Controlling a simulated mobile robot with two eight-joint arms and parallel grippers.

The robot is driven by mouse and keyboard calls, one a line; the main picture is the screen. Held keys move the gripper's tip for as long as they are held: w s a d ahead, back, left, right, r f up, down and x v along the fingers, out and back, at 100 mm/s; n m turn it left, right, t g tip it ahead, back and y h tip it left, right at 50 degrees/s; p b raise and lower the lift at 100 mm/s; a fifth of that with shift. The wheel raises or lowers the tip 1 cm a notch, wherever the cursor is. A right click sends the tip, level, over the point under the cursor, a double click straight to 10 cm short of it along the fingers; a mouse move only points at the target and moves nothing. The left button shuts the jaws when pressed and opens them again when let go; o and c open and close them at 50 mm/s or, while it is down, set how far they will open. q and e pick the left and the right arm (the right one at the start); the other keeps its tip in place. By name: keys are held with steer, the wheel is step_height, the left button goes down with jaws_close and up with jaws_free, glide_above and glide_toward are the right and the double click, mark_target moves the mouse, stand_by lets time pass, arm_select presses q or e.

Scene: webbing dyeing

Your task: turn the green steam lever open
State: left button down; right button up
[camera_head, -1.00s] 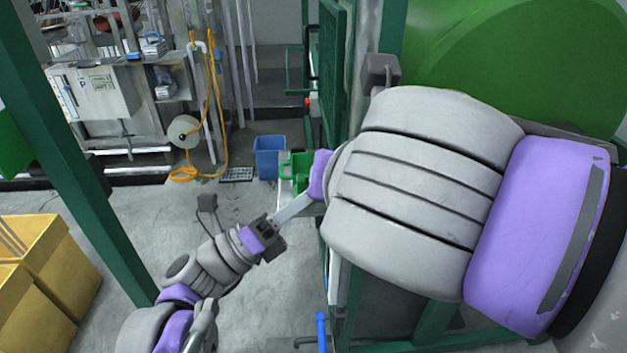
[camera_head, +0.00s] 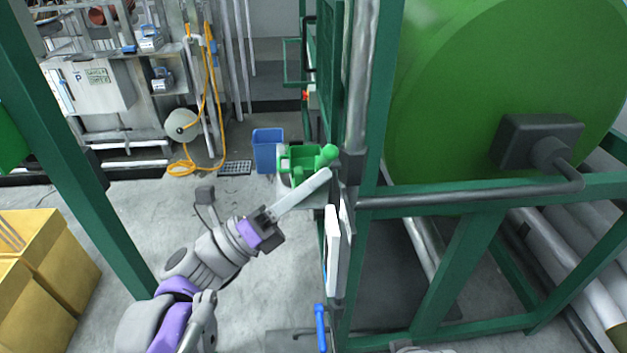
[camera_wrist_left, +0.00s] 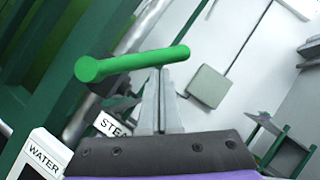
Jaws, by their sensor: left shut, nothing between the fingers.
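The green steam lever (camera_head: 328,153) shows in the head view as a green part with a round end, beside the machine frame. In the left wrist view the lever (camera_wrist_left: 130,63) is a green bar lying across the picture, nearly level. My left gripper (camera_head: 325,176) is shut and empty, its long pale fingers reaching up to the lever. In the left wrist view the fingertips (camera_wrist_left: 160,72) are right at the middle of the bar; I cannot tell whether they touch. A partly hidden "STEA" label (camera_wrist_left: 114,124) sits behind the fingers. My right gripper is out of view.
A white "WATER" label (camera_wrist_left: 43,158) is at the lower left of the wrist view. A green frame (camera_head: 480,195) and a large green drum (camera_head: 480,90) stand on the right. A blue bin (camera_head: 267,150) is behind the lever. Yellow bins (camera_head: 50,260) stand left on open floor.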

arm_select(q)
steer(key=shift+w+r+n+y, duration=0.15)
steer(key=shift+r+n+y, duration=0.2)
steer(key=shift+n, duration=0.15)
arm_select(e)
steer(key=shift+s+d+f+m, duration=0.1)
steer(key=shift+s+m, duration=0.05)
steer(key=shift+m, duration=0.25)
arm_select(q)
steer(key=shift+t+p, duration=0.3)
steer(key=shift+w+r+n+t+y+p, duration=0.2)
steer(key=shift+r+n+y+p, duration=0.2)
steer(key=shift+n, duration=0.3)
steer(key=shift+w+r+n+t+y+p, duration=0.25)
steer(key=shift+r+n, duration=0.25)
steer(key=shift+n, duration=0.2)
steer(key=shift+n+y, duration=0.5)
steer(key=shift+n, duration=0.3)
steer(key=w+r, duration=0.1)
steer(key=w, duration=0.1)
steer(key=w+r, duration=0.2)
steer(key=shift+w+r, duration=0.1)
steer(key=shift+w, duration=0.15)
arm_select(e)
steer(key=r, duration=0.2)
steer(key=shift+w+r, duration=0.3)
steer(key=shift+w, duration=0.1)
arm_select(q)
steer(key=shift+a, duration=0.1)
